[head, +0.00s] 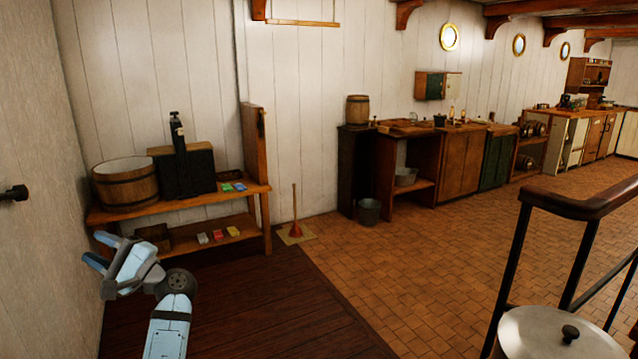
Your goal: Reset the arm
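My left gripper (98,251) shows at the lower left, at the end of a pale blue and grey arm. Its two blue fingers point to the left and stand apart, with nothing seen between them. It is in front of the left end of a wooden shelf bench (178,208) in the picture. My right gripper and arm do not show.
A wooden tub (126,184) and a black box (185,173) stand on the bench. A plunger (296,220) and a bucket (369,211) stand on the floor. A railing (575,207) and a lidded pot (555,335) are at the right front. The tiled floor (430,265) is mostly clear.

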